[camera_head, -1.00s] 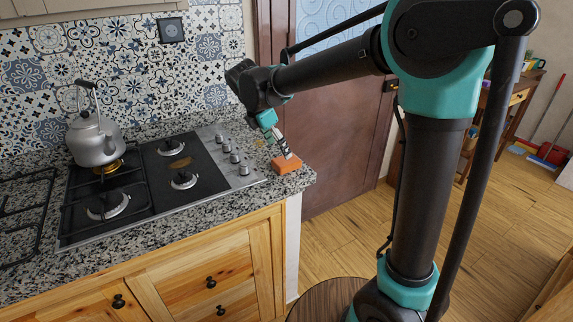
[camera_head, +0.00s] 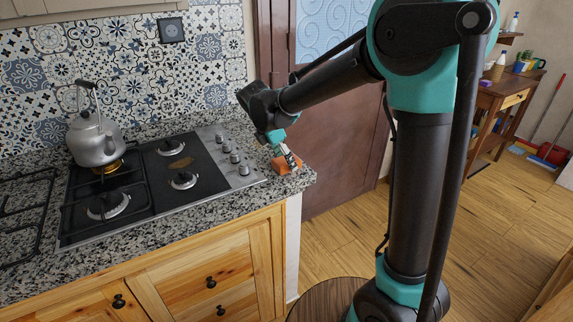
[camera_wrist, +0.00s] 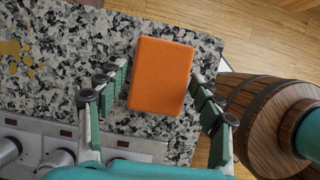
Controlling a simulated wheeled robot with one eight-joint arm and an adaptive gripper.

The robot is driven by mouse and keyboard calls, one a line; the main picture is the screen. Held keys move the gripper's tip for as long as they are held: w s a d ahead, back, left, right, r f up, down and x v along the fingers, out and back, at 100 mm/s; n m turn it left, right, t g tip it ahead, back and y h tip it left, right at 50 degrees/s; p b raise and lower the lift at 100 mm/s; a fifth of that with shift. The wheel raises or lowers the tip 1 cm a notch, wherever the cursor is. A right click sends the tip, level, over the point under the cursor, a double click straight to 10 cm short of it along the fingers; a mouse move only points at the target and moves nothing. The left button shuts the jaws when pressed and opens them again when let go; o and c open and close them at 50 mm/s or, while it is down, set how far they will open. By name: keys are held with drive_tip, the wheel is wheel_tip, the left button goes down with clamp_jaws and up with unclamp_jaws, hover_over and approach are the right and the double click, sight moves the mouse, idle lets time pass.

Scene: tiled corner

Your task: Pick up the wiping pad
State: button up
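The wiping pad (camera_wrist: 160,76) is an orange rectangular block lying flat on the speckled granite counter, close to its right end. In the head view the pad (camera_head: 281,168) is partly hidden by my gripper (camera_head: 289,157), which is right over it. In the wrist view my gripper (camera_wrist: 158,95) is open. One finger is on each side of the pad. A strip of counter shows between the left finger and the pad; the right fingertip is close to the pad's right edge, and I cannot tell whether it touches.
The gas stove (camera_head: 160,185) with its knobs is just left of the pad, with a kettle (camera_head: 94,140) at its back left. The counter (camera_wrist: 110,40) ends just right of the pad. A wooden barrel (camera_wrist: 253,105) stands on the floor below.

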drive_tip(key=c, duration=0.5)
drive_tip(key=shift+c, duration=0.2)
drive_tip(key=shift+r, duration=0.1)
wheel_tip(320, 180, up, 20)
